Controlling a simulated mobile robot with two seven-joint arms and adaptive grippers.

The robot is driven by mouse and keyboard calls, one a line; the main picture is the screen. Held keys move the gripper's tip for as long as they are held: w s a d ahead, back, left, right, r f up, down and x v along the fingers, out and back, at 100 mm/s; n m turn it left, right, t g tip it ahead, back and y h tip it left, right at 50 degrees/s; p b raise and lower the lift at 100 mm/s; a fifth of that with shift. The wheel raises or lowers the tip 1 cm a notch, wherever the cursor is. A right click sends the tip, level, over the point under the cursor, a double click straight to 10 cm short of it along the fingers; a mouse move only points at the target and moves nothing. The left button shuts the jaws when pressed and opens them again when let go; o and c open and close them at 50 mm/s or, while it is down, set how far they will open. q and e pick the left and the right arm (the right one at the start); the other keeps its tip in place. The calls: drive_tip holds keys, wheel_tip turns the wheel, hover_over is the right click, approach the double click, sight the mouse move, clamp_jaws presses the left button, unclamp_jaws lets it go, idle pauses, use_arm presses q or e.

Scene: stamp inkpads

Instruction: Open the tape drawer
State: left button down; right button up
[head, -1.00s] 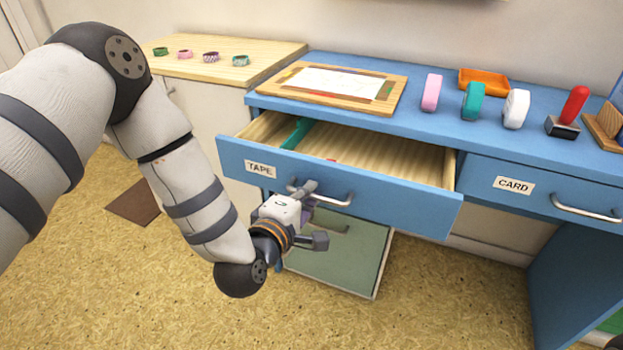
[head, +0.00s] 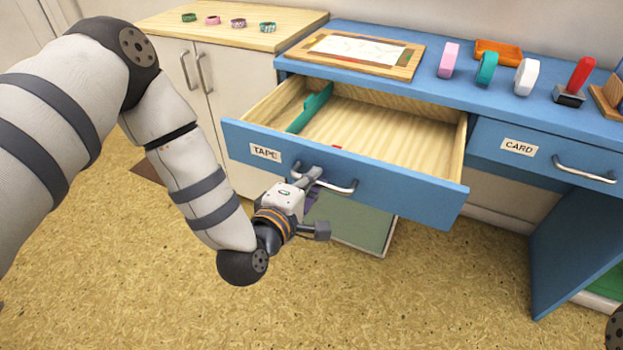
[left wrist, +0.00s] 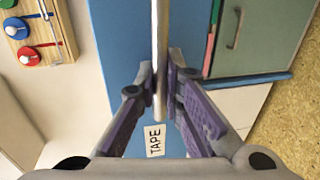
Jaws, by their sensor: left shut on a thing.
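The tape drawer (head: 400,196) has a blue front labelled TAPE and pale wooden sides, and it is pulled well out from the blue desk. A teal item (head: 311,108) lies inside at the left, and a small red thing (head: 337,147) shows just behind the front. My left gripper (head: 310,178) is shut on the drawer's metal handle (head: 340,187), near its left end. In the left wrist view the handle bar (left wrist: 161,60) runs between the two fingers (left wrist: 162,85), with the TAPE label (left wrist: 154,140) below. My right gripper is not in view.
The closed card drawer (head: 540,155) is at the right. A white cabinet (head: 225,95) stands left. Floor in front is clear.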

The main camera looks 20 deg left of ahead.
use_arm(q)
drive_tip(key=c, duration=2)
unclamp_jaws()
drive_tip(key=shift+o, duration=0.2)
drive_tip(key=v, duration=1.2)
drive_tip(key=shift+d, duration=0.1)
drive_tip(key=s+d+f+m+g+h+p, duration=0.1)
drive_tip(key=s+f+m+g+p, duration=0.2)
drive_tip(key=s+f+m+g, duration=0.35)
drive_tip(key=s+d+f+m+g+h+p, duration=0.1)
drive_tip(key=s+f+m+g+p, duration=0.25)
drive_tip(key=s, duration=0.65)
drive_tip(key=s+a+m+g+y+p, duration=0.1)
drive_tip(key=s+a+m+g, duration=0.1)
drive_tip(key=s, duration=0.7)
drive_tip(key=s+a+m+g+y+p, duration=0.1)
drive_tip(key=s+a+m+g, duration=0.2)
drive_tip(key=s, duration=0.6)
drive_tip(key=m+g, duration=0.2)
drive_tip(key=g, duration=0.1)
drive_tip(key=shift+f+y, duration=0.3)
drive_tip(key=shift+f, duration=0.05)
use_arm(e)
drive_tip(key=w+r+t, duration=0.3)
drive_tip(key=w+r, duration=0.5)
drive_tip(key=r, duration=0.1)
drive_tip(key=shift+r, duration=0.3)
